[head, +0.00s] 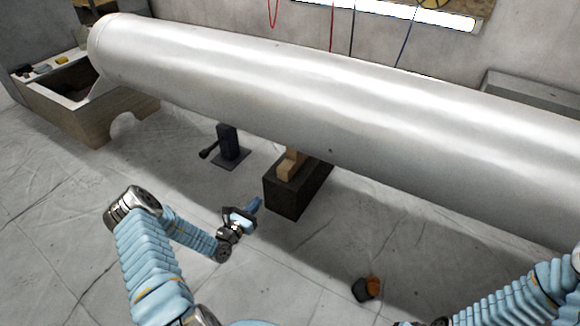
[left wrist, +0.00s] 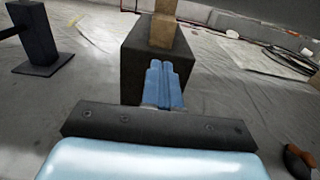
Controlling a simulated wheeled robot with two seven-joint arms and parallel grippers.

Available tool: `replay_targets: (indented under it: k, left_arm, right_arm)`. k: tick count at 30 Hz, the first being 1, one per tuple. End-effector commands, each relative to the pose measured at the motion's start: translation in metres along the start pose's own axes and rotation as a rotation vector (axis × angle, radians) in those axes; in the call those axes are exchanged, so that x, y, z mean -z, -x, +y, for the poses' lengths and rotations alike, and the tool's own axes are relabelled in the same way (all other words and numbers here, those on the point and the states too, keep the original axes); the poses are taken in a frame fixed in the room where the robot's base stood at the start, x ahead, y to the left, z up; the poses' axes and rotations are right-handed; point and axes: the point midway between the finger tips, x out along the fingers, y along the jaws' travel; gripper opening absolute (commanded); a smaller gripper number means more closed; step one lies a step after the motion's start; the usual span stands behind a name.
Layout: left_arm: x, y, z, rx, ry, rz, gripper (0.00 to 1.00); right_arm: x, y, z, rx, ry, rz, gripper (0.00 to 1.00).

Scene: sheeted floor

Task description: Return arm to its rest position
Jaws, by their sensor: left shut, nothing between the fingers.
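My left arm comes in from the lower left of the head view, bent at the elbow. My left gripper (head: 256,204) is shut and empty above the floor, near a dark block (head: 296,190). In the left wrist view the blue fingers of the left gripper (left wrist: 163,84) are together, with the dark block (left wrist: 190,62) behind them. I cannot tell the exact gap between fingertips and block. My right arm shows at the lower right of the head view; its gripper is not clearly visible.
A long silver cylinder (head: 300,85) spans the scene above the floor. A wooden piece (head: 290,165) sits on the dark block. A black stand (head: 228,146) is to its left. A small black and orange object (head: 367,288) lies on the sheeted floor. A wooden cradle (head: 75,105) stands far left.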

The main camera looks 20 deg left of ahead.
Motion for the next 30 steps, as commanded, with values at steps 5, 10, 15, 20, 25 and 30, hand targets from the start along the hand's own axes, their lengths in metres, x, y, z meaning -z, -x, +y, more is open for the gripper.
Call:
replay_targets:
  k: [5, 10, 15, 20, 25, 30]
  left_arm:
    - [0.0, 0.001, -0.002, 0.005, 0.0, 0.001, 0.0]
    - [-0.005, -0.004, -0.051, 0.172, -0.013, 0.045, 0.0]
    - [-0.011, 0.021, -0.182, 0.646, -0.11, 0.179, 0.0]
    - [-0.011, 0.112, -0.29, 1.218, -0.392, 0.333, 0.0]
    - [-0.013, 0.216, -0.309, 1.77, -1.045, 0.371, 0.0]
    - [-0.033, 0.225, -0.299, 1.914, -1.66, 0.144, 0.0]
  right_arm:
    - [0.0, 0.0, 0.0, 0.0, 0.0, 0.0, 0.66]
    - [0.0, 0.005, -0.002, 0.0, 0.0, -0.001, 0.66]
    - [-0.001, 0.017, -0.008, 0.002, 0.003, -0.002, 0.66]
    - [-0.002, 0.032, -0.015, 0.004, 0.006, -0.005, 0.66]
    - [-0.003, 0.051, -0.025, 0.007, 0.01, -0.008, 0.66]
    - [-0.004, 0.062, -0.031, 0.009, 0.013, -0.011, 0.66]
